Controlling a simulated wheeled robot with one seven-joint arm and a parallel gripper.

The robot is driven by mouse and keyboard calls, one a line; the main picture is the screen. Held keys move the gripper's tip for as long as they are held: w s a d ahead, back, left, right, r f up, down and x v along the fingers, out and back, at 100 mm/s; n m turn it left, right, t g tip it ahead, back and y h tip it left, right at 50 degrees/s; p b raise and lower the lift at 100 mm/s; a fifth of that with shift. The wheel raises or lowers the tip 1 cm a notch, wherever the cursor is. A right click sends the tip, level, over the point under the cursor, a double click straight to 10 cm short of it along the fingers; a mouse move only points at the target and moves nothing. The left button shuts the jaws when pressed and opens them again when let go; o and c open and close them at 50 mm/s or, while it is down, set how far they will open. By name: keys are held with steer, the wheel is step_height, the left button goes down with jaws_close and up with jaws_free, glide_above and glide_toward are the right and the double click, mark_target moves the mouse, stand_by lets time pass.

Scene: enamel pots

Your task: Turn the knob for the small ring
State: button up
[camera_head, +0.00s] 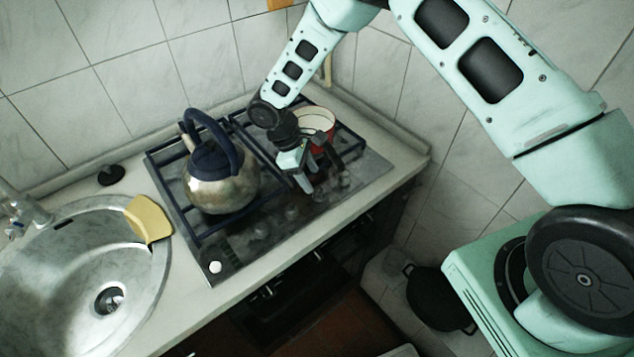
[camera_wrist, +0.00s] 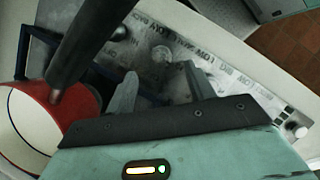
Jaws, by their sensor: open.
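My gripper (camera_head: 306,184) is open above the front right of the hob. In the wrist view my gripper's two fingers (camera_wrist: 160,84) stand apart with nothing between them. A grey knob (camera_wrist: 161,53) shows just past the fingertips, on the panel with printed LOW markings. Another knob (camera_wrist: 120,33) sits farther left in that view. In the head view one knob (camera_head: 290,212) sits left of my gripper and another (camera_head: 344,181) sits right of it. I cannot tell which knob belongs to the small ring. My arm partly hides the hob.
A steel kettle (camera_head: 222,186) with a dark blue handle stands on the left grate. A red pot with a cream inside (camera_head: 318,120) stands behind my gripper, and the red pot (camera_wrist: 78,104) is close at left in the wrist view. The sink (camera_head: 60,290) holds a yellow cloth (camera_head: 148,220) on its rim.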

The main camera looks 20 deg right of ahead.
mark_target(317, 188)
steer(key=p+x, duration=0.1)
steer(key=x, duration=0.4)
steer(key=shift+d+f, duration=0.15)
steer(key=shift+f, duration=0.2)
